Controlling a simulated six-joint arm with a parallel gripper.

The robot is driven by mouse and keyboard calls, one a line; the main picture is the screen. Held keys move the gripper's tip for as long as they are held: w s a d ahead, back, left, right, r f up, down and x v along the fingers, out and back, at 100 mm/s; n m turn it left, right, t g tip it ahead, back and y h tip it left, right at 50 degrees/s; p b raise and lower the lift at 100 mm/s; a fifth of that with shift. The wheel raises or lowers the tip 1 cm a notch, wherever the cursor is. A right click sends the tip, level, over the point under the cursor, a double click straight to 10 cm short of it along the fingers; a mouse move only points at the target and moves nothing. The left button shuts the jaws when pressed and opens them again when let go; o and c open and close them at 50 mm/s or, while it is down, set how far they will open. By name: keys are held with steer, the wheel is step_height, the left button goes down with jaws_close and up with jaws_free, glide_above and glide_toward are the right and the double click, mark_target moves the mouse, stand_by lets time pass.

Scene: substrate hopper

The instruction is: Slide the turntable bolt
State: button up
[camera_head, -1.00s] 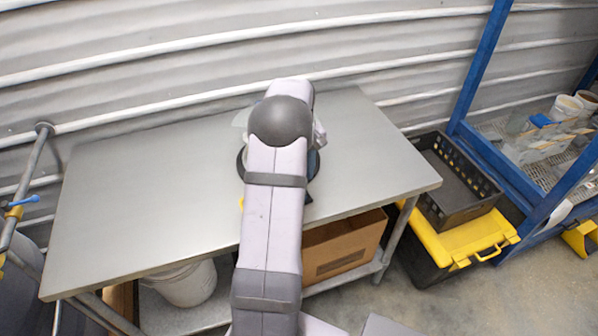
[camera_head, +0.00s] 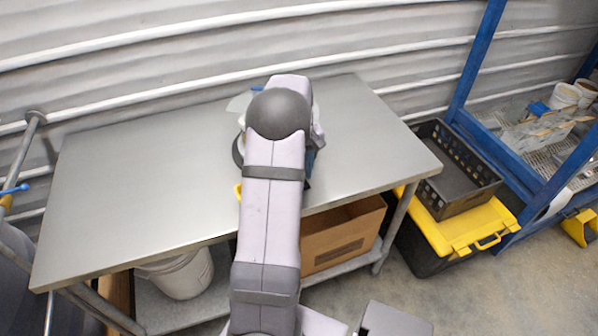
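My arm reaches over the metal table (camera_head: 140,180) and covers the middle of it. My gripper is hidden behind the arm, so its fingers cannot be seen. A pale, see-through rounded edge (camera_head: 238,103) shows left of the arm's end, with a small blue bit above it. A dark curved piece (camera_head: 237,150) and a small yellow bit (camera_head: 238,190) stick out at the arm's left side. These may belong to the turntable, but I cannot tell. No bolt can be made out.
The table top is bare left and right of my arm. A cardboard box (camera_head: 325,245) and a white bucket (camera_head: 183,275) are under it. A black crate (camera_head: 465,190) on a yellow-lidded toolbox (camera_head: 465,238) and a blue frame (camera_head: 480,60) stand right. A corrugated wall is behind.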

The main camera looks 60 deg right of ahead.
steer(key=shift+c, duration=0.6)
steer(key=c, duration=0.6)
steer(key=shift+o, duration=0.2)
steer(key=shift+w, duration=0.1)
steer(key=shift+w+d+r+p, duration=0.1)
steer(key=shift+w+d+p, duration=0.5)
steer(key=shift+w+d, duration=0.2)
steer(key=o, duration=0.7)
steer(key=shift+w, duration=0.1)
steer(key=shift+r, duration=0.1)
